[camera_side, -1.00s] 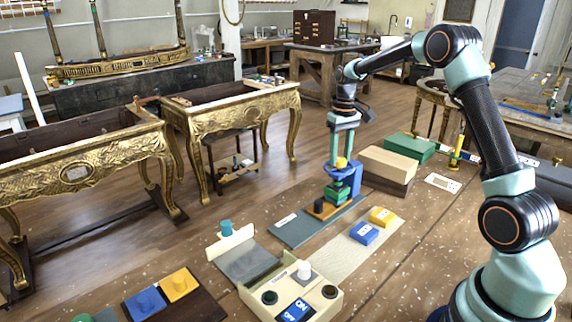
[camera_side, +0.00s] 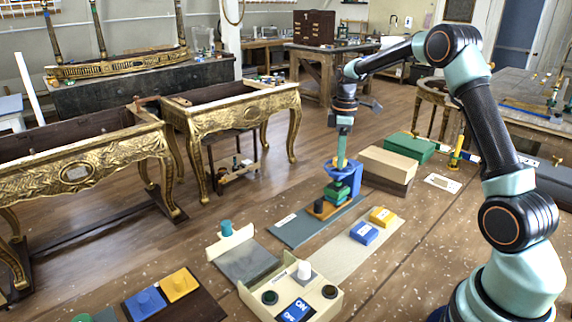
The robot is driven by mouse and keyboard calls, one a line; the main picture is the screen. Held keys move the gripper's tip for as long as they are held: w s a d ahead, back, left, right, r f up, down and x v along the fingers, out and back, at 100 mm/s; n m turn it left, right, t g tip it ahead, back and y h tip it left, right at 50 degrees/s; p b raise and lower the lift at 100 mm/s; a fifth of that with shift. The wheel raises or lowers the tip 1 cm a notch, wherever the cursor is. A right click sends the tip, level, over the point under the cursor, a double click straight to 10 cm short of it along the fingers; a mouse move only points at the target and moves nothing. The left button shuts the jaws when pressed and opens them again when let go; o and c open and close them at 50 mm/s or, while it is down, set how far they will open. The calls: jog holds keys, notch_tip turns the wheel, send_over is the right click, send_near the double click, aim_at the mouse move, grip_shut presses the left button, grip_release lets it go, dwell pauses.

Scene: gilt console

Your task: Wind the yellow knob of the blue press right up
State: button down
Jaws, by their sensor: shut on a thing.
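The blue press (camera_side: 350,180) stands upright on the grey base plate (camera_side: 296,229) in the middle of the work area. Its yellow knob (camera_side: 341,162) is on top and is partly hidden by my gripper fingers. My gripper (camera_side: 342,158) points straight down from above and is shut on the yellow knob. The fingers show edge-on, one in front of the other. A green block (camera_side: 336,192) sits low in the press, under its blue upper part. I cannot tell how much thread shows.
A black knob on an orange pad (camera_side: 320,207) stands just left of the press. Beige and brown boxes (camera_side: 389,163) are close on its right. Blue (camera_side: 364,233) and yellow (camera_side: 382,216) blocks lie in front. A cream switch box (camera_side: 292,290) stands nearer.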

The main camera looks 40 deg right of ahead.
jog(key=n, duration=0.4)
jog(key=shift+f+n, duration=0.15)
jog(key=shift+n, duration=0.15)
jog(key=n, duration=0.5)
jog(key=shift+n, duration=0.3)
jog(key=n, duration=0.5)
jog(key=shift+f+n, duration=0.1)
jog(key=shift+n, duration=2.6)
jog(key=shift+c, duration=1.9)
grip_release()
jog(key=shift+r, duration=0.2)
